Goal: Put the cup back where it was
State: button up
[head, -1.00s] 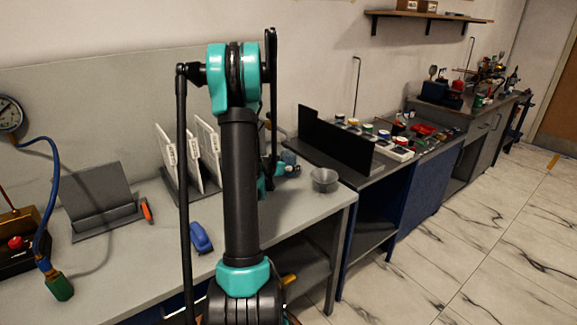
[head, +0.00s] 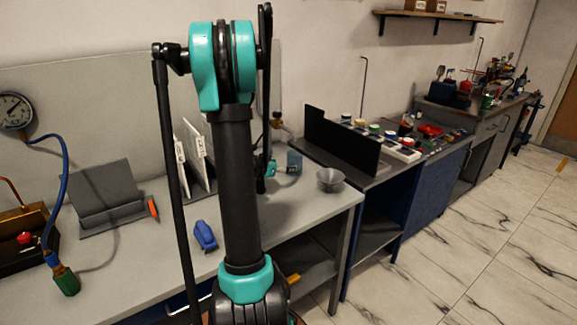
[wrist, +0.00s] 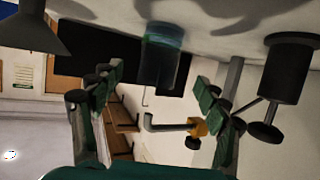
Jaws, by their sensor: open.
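The cup is a small blue, see-through vessel (head: 294,158) on the grey bench in the head view. In the wrist view, which is upside down, the cup (wrist: 164,58) stands between and beyond my two fingers. My gripper (wrist: 160,84) is open, with a finger on either side of the cup's outline. I cannot tell whether they touch it. In the head view my gripper (head: 283,170) is small, right beside the cup, and partly hidden by my arm.
A grey funnel-shaped bowl (head: 330,181) stands close by near the bench's right edge; it also shows in the wrist view (wrist: 36,30). A dark cylinder (wrist: 288,70) is on the other side. White panels stand in a rack (head: 196,155). A blue object (head: 205,236) lies in front.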

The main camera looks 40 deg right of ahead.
jog(key=shift+v, duration=1.1)
